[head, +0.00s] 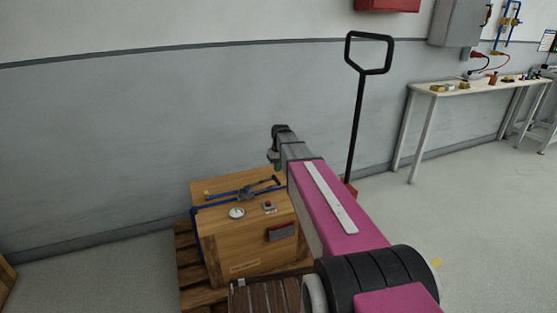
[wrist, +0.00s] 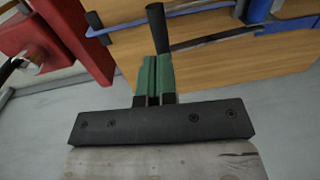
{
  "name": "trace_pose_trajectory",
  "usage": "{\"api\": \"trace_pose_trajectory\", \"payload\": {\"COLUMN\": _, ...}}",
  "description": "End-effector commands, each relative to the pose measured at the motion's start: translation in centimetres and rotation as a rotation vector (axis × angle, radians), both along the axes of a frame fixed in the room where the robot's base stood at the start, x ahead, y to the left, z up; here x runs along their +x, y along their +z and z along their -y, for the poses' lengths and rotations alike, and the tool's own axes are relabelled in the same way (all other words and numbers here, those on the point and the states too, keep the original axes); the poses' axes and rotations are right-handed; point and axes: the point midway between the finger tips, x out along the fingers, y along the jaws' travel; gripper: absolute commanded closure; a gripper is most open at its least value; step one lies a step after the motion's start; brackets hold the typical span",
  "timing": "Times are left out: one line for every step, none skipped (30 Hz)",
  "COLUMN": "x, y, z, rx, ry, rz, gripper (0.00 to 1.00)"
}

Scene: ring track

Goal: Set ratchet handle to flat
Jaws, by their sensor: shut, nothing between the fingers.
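The ratchet (head: 245,193) sits on a blue strap over the top of a wooden crate (head: 245,240) in the head view. It is small there, and I cannot tell its handle angle. In the wrist view, dark bars and a black rod (wrist: 157,28), which look like ratchet parts, stand out against the wood beside blue strap pieces (wrist: 255,10). My gripper (wrist: 154,62) has green fingers, shut and empty, just in front of that rod. I cannot tell whether they touch it. In the head view, my gripper (head: 273,160) is above the crate's back right corner.
A gauge (head: 236,213) and a red button box (head: 269,206) sit on the crate top. The crate stands on a wooden pallet (head: 190,262). A black pallet-jack handle (head: 355,120) rises behind my arm. A workbench (head: 470,92) is at the right. Floor at right is clear.

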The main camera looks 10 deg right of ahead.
Motion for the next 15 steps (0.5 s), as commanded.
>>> {"api": "trace_pose_trajectory", "payload": {"x": 0.0, "y": -0.9, "z": -0.1, "rx": 0.0, "ry": 0.0, "rz": -0.003, "gripper": 1.0}}
{"api": "trace_pose_trajectory", "payload": {"x": 0.0, "y": -1.3, "z": -0.1, "rx": 0.001, "ry": 0.0, "rz": -0.002, "gripper": 1.0}}
{"api": "trace_pose_trajectory", "payload": {"x": 0.0, "y": -1.8, "z": -0.2, "rx": 0.0, "ry": 0.0, "rz": -0.001, "gripper": 1.0}}
{"api": "trace_pose_trajectory", "payload": {"x": 0.0, "y": -2.1, "z": -0.2, "rx": 0.0, "ry": 0.0, "rz": -0.001, "gripper": 1.0}}
{"api": "trace_pose_trajectory", "payload": {"x": 0.0, "y": -2.5, "z": -0.2, "rx": 0.0, "ry": 0.0, "rz": -0.001, "gripper": 1.0}}
{"api": "trace_pose_trajectory", "payload": {"x": 0.0, "y": -2.9, "z": -0.3, "rx": 0.0, "ry": 0.0, "rz": -0.001, "gripper": 1.0}}
{"api": "trace_pose_trajectory", "payload": {"x": 0.0, "y": -3.1, "z": -0.3, "rx": 0.0, "ry": 0.0, "rz": -0.002, "gripper": 1.0}}
{"api": "trace_pose_trajectory", "payload": {"x": 0.0, "y": -3.3, "z": -0.3, "rx": 0.0, "ry": 0.0, "rz": -0.002, "gripper": 1.0}}
{"api": "trace_pose_trajectory", "payload": {"x": -0.1, "y": -3.5, "z": -0.3, "rx": 0.0, "ry": 0.0, "rz": -0.001, "gripper": 1.0}}
{"api": "trace_pose_trajectory", "payload": {"x": -0.1, "y": -3.7, "z": -0.3, "rx": 0.0, "ry": 0.0, "rz": -0.001, "gripper": 1.0}}
{"api": "trace_pose_trajectory", "payload": {"x": -0.1, "y": -3.8, "z": -0.3, "rx": 0.0, "ry": 0.0, "rz": 0.0, "gripper": 1.0}}
{"api": "trace_pose_trajectory", "payload": {"x": 0.0, "y": -3.9, "z": -0.3, "rx": 0.0, "ry": 0.0, "rz": 0.0, "gripper": 1.0}}
{"api": "trace_pose_trajectory", "payload": {"x": 0.0, "y": -3.9, "z": -0.3, "rx": 0.0, "ry": 0.0, "rz": 0.0, "gripper": 1.0}}
{"api": "trace_pose_trajectory", "payload": {"x": 0.0, "y": -3.9, "z": -0.3, "rx": 0.0, "ry": 0.0, "rz": 0.0, "gripper": 1.0}}
{"api": "trace_pose_trajectory", "payload": {"x": -0.1, "y": -3.9, "z": -0.3, "rx": 0.0, "ry": 0.0, "rz": 0.0, "gripper": 1.0}}
